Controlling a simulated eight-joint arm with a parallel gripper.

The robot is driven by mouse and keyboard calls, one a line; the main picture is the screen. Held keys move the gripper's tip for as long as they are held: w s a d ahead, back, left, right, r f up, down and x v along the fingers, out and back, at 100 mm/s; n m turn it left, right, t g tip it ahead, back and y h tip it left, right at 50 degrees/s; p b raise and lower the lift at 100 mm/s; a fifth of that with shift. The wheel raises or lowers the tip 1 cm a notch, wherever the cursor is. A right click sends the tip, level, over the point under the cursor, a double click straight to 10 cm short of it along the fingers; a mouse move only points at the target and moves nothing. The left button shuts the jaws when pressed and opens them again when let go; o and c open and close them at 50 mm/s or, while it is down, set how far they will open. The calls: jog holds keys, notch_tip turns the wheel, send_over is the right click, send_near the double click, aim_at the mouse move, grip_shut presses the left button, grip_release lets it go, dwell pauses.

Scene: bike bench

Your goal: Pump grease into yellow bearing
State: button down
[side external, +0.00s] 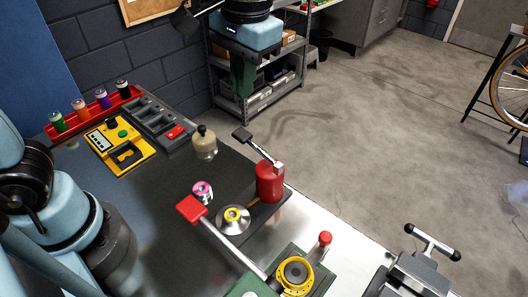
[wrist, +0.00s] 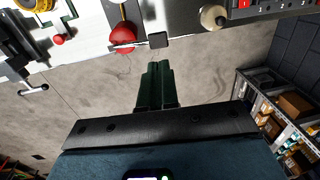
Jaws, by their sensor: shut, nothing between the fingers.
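The red grease pump (side external: 270,182) stands on the bench near its edge, its lever with a black grip (side external: 242,134) raised. It also shows in the wrist view (wrist: 122,36), with the black grip (wrist: 158,40) above my fingertips in the picture. A small yellow ring, seemingly the yellow bearing (side external: 233,214), sits on a silver round seat beside the pump. My gripper (side external: 243,92) hangs in front of the shelf, apart from the lever. Its dark green fingers (wrist: 157,66) are shut and empty. Whether grease is on the bearing cannot be told.
A pink-and-purple ring (side external: 202,190) lies near the silver seat.

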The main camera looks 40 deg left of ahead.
aim_at(242, 132)
jog(key=f, duration=0.5)
jog(key=a+f, duration=0.1)
jog(key=f, duration=0.2)
jog(key=shift+f, duration=0.35)
